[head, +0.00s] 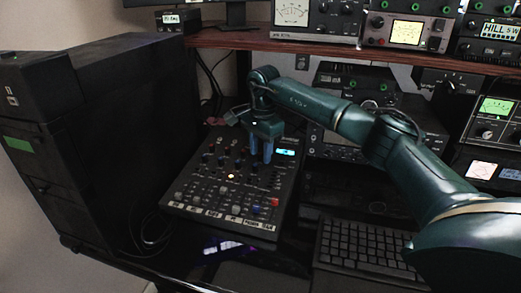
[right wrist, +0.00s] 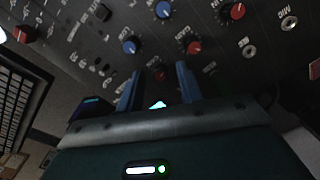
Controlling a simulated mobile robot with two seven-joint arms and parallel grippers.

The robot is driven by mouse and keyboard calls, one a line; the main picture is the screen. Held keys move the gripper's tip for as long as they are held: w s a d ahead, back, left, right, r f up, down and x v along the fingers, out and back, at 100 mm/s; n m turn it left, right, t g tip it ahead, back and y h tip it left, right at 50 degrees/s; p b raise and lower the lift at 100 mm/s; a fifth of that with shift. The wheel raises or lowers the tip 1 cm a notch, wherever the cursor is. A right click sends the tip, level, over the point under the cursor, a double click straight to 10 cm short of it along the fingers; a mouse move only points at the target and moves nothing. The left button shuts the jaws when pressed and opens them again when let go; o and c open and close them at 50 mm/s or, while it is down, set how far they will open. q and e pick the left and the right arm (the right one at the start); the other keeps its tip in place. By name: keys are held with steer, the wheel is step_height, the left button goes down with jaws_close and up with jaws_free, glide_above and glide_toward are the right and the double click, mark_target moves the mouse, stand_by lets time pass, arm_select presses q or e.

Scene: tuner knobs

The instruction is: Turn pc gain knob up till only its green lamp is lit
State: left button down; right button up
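A dark mixer panel (head: 215,200) lies on the desk, with rows of small knobs and white label strips near its front. My right gripper (head: 260,158) points down over the panel's far right part, beside a lit cyan display (head: 285,152). In the right wrist view its two blue fingers (right wrist: 160,70) stand apart. A red knob (right wrist: 194,47) and a blue knob (right wrist: 130,46) lie beyond the fingertips, near "GAIN" lettering. Which knob is the PC gain is too small to tell. My left gripper is out of view.
A black keyboard (head: 362,250) lies right of the mixer. A large black case (head: 110,130) stands to its left. Radio sets fill the back and right, below and on a wooden shelf (head: 400,58). Loose cables run beside the mixer.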

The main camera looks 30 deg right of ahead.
steer(key=shift+c, duration=0.6)
jaws_close()
